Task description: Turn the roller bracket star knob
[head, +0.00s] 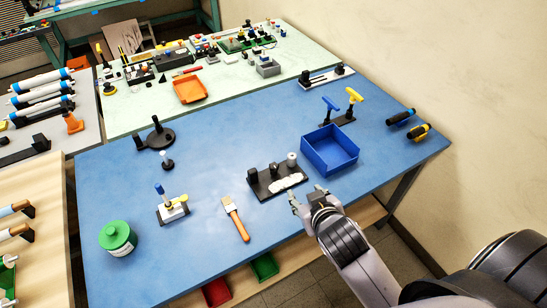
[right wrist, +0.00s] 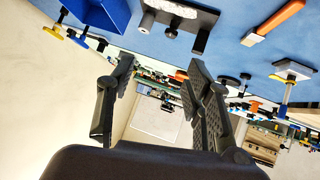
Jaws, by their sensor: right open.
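A black bracket plate (head: 262,192) lies at the near middle of the blue table, with dark upright knob-like parts (head: 252,174), a pale grey cylinder (head: 291,159) and white patches on it. I cannot tell which part is the star knob. The plate also shows upside down at the top of the right wrist view (right wrist: 188,13). My right gripper (head: 306,196) is open and empty, just to the near right of the plate and apart from it. Its two fingers stand wide apart in the right wrist view (right wrist: 160,68). My left gripper is not in view.
A blue bin (head: 330,150) stands just right of the bracket. A brush (head: 235,219), a small stand with a blue knob (head: 172,209) and a green-lidded jar (head: 117,237) lie left. Yellow and blue T-handles (head: 353,95) stand behind the bin. The table's left middle is mostly clear.

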